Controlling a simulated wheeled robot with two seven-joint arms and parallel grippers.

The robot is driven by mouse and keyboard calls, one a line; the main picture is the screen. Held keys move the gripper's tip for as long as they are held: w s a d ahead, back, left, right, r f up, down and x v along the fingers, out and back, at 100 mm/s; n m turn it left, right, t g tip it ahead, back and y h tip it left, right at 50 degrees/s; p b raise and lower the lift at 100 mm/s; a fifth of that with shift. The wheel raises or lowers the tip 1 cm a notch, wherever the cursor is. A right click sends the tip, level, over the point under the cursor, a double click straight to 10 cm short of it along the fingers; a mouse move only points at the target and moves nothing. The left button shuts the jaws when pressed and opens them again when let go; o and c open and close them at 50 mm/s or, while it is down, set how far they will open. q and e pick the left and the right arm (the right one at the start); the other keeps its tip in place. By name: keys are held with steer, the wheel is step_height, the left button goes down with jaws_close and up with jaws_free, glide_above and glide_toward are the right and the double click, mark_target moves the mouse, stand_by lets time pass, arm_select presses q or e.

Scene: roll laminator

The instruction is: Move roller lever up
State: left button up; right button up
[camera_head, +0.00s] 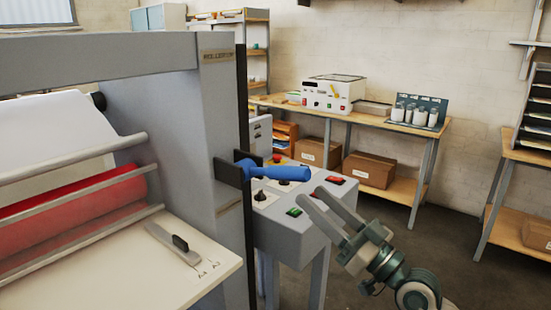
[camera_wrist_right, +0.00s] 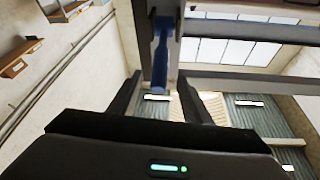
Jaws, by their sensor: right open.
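The roller lever (camera_head: 285,172) is a blue handle on a black mount at the side of the grey laminator frame (camera_head: 215,140). It sticks out to the right, roughly level, in the head view. My right gripper (camera_head: 311,194) is open, just below and to the right of the lever's free end. In the right wrist view the blue lever (camera_wrist_right: 161,60) lines up with the gap between the two fingers, and nothing is clamped. I cannot tell whether a finger touches it. My left gripper is not in view.
A grey control box (camera_head: 300,235) with red and green buttons stands below the lever, close to my right gripper. The red roller (camera_head: 75,215) and a cream feed table (camera_head: 130,270) are at left. A wooden bench (camera_head: 380,123) stands behind. Floor is clear at right.

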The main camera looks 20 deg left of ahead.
mark_target(268, 172)
steer(key=p+x, duration=0.2)
steer(key=x, duration=0.3)
steer(key=shift+w+a+r, duration=0.1)
steer(key=shift+a+r, duration=0.1)
steer(key=shift+r, duration=0.1)
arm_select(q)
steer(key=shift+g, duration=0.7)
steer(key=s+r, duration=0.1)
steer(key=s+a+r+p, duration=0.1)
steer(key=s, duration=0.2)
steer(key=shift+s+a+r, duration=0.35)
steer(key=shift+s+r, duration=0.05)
arm_select(e)
steer(key=x, duration=0.7)
steer(key=shift+w+a+f, duration=0.1)
steer(key=shift+w+a, duration=0.05)
steer(key=shift+a, duration=0.2)
arm_select(q)
steer(key=shift+p, duration=0.3)
arm_select(e)
jaws_close()
